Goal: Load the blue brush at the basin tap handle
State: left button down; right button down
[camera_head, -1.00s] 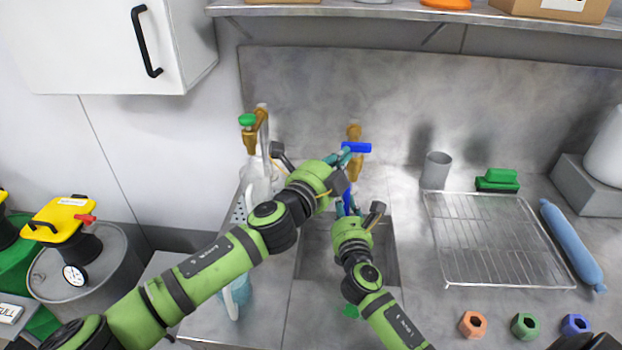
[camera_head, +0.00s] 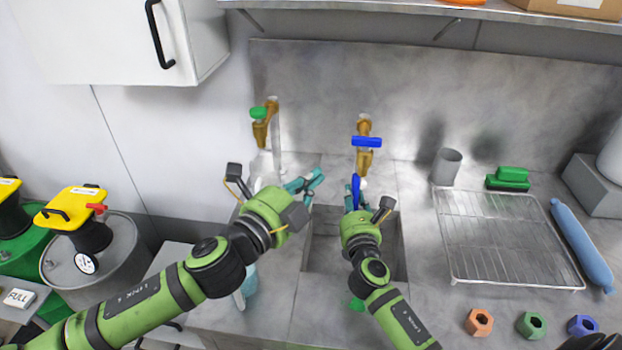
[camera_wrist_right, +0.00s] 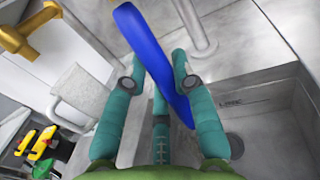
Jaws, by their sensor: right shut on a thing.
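The blue tap handle (camera_head: 367,141) lies crosswise on a brass tap (camera_head: 364,160) behind the basin (camera_head: 325,250). My right gripper (camera_head: 354,200) is below and in front of this tap, over the basin's back edge. It is shut on the blue brush (camera_head: 356,186), which stands up from the fingers. In the right wrist view the brush (camera_wrist_right: 145,50) runs between the teal fingers of my right gripper (camera_wrist_right: 160,80). My left gripper (camera_head: 310,183) is left of the tap, apart from the handle. Its fingers look spread and empty.
A second brass tap with a green handle (camera_head: 259,112) stands to the left. A white jug (camera_wrist_right: 82,95) shows in the right wrist view. Right of the basin are a grey cup (camera_head: 446,166), a green brush (camera_head: 509,178) and a wire rack (camera_head: 505,240).

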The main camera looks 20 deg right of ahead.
jog(key=shift+a+v, duration=0.25)
jog(key=shift+v, duration=1.05)
jog(key=shift+s+a+p, duration=0.2)
jog(key=shift+s+a, duration=0.6)
jog(key=shift+s, duration=0.25)
jog(key=shift+s+a+p, duration=0.15)
jog(key=shift+s+a, duration=0.6)
jog(key=shift+s, duration=0.3)
jog(key=s+a+r+p, duration=0.3)
jog(key=s+r, duration=0.1)
jog(key=shift+p, duration=0.4)
jog(key=shift+d, duration=0.15)
